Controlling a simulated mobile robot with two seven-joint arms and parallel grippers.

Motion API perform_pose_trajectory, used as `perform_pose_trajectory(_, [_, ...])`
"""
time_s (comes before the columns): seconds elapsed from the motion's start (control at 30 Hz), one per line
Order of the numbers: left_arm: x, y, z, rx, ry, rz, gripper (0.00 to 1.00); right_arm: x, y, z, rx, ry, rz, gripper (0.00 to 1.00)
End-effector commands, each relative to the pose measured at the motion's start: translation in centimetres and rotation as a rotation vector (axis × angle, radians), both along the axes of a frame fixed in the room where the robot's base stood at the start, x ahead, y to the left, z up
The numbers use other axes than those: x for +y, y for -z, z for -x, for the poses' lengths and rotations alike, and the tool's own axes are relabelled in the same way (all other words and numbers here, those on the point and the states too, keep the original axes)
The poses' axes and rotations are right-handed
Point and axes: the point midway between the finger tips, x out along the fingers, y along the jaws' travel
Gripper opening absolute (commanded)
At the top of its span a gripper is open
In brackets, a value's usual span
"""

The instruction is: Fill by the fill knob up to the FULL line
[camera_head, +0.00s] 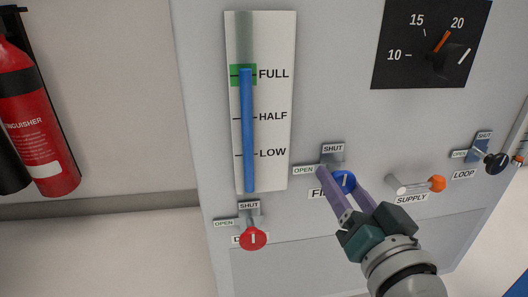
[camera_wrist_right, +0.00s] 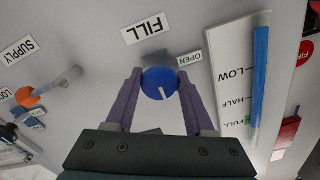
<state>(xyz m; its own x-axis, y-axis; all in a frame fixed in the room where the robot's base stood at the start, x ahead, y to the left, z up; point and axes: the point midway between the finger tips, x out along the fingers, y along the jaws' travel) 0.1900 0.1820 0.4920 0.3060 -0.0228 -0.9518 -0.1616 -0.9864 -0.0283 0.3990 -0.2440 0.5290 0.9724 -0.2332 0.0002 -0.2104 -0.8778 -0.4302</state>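The gauge (camera_head: 241,187) stands upright on the panel. Its blue column (camera_head: 248,130) reaches into the green FULL band (camera_head: 235,75), with its top at or slightly above the FULL line. The blue fill knob (camera_wrist_right: 160,83) also shows partly in the head view (camera_head: 343,182); its white mark points roughly toward the SHUT side. The gripper partly hides the FILL label. My left gripper is not in view.
A red drain knob (camera_head: 253,239) is below the gauge. The orange-tipped supply handle (camera_head: 437,184) and dark loop knob (camera_head: 497,163) are to the right. A dial (camera_head: 440,58) is above. A fire extinguisher (camera_head: 35,130) hangs at left.

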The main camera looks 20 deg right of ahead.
Motion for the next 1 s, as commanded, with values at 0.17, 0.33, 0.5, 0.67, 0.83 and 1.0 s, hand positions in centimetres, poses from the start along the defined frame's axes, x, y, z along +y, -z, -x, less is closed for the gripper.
perform_pose_trajectory(0.17, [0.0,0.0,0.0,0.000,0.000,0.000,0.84,0.0,0.0,0.0,0.002,0.000,0.001,0.73])
perform_pose_trajectory(0.33, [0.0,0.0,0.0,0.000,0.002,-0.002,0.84,0.0,0.0,0.0,0.001,0.001,0.002,0.84])
perform_pose_trajectory(0.5, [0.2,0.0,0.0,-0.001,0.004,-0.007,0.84,0.0,0.0,0.1,0.001,0.001,0.002,0.84])
perform_pose_trajectory(0.67, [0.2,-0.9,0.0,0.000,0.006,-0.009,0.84,0.3,-0.1,1.4,0.005,0.000,0.002,0.84])
perform_pose_trajectory(0.83, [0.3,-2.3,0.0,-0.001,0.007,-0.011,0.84,1.1,-0.3,4.8,0.007,-0.001,0.001,0.84])
perform_pose_trajectory(1.0, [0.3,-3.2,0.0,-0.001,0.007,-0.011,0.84,1.9,-0.2,7.8,0.006,0.000,0.002,0.84])
